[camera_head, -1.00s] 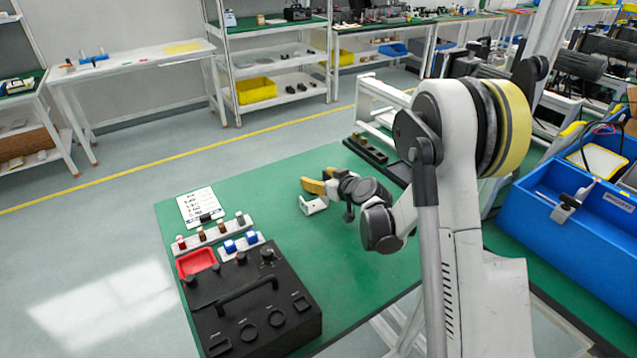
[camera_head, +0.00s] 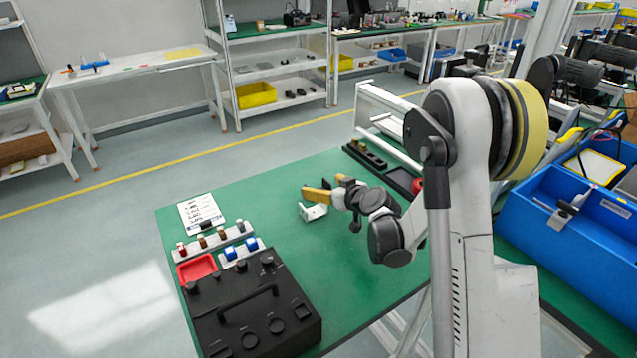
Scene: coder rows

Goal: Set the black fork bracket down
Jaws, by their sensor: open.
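My gripper (camera_head: 317,192) has yellow fingers and hangs low over the green table (camera_head: 280,228), right of the card and part holders. It is open. A small white bracket-shaped piece (camera_head: 314,212) shows just below the fingers; I cannot tell whether it touches the table. A small dark piece (camera_head: 326,184) shows at the fingers' far side; it is too small to tell whether it is the black fork bracket or part of my gripper. I cannot make out the fork bracket for certain.
A black case with a handle (camera_head: 255,312), a red tray (camera_head: 197,268), light part holders (camera_head: 216,240) and a white card (camera_head: 201,212) stand at the left. A black slotted block (camera_head: 365,155) lies at the back. A blue bin (camera_head: 560,235) is at the right.

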